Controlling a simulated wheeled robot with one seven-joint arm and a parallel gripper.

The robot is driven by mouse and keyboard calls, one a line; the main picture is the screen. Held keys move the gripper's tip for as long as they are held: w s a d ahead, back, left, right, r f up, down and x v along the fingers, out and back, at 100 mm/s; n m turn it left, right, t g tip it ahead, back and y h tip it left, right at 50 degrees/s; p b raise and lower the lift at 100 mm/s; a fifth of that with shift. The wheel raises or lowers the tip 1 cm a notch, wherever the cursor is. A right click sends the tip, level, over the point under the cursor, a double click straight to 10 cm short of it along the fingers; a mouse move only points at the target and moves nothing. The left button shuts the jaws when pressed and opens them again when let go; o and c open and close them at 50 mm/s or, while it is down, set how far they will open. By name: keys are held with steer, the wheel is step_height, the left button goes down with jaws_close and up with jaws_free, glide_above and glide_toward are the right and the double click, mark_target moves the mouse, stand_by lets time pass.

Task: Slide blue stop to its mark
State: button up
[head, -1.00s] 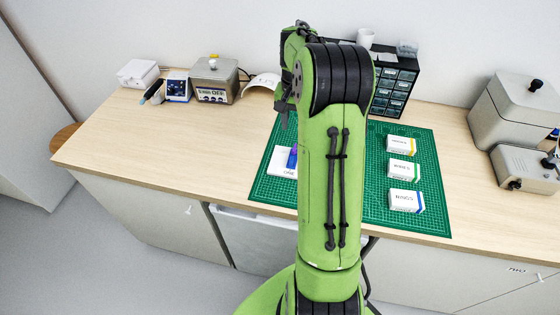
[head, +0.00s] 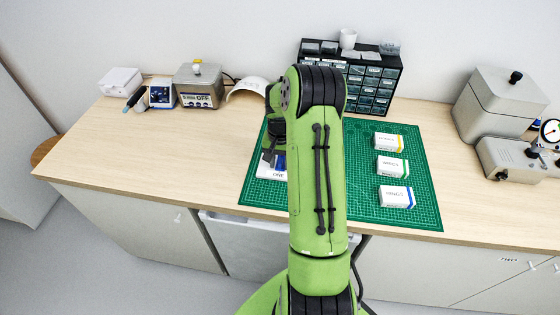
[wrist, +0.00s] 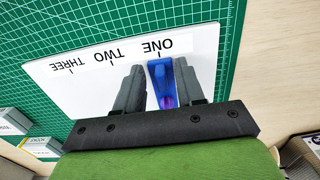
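The blue stop (wrist: 158,72) stands on a white board (wrist: 85,80) at the label ONE; TWO and THREE are also printed along the board. A small purple patch shows on the stop near my gripper's base. My gripper (wrist: 160,65) is open, with one finger on each side of the stop. Only narrow gaps show, and I cannot tell whether either finger touches it. In the head view the board (head: 266,172) is partly hidden by my arm, and a bit of the blue stop (head: 281,162) shows beside my gripper (head: 269,158).
The board lies on a green cutting mat (head: 360,165). Three white boxes (head: 392,167) are at the mat's right. A black drawer cabinet (head: 375,85) stands behind. Grey machines (head: 500,105) are at the far right. The bench is clear left of the mat.

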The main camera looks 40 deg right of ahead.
steer(key=shift+c, duration=0.4)
jaws_close()
stand_by(0.9)
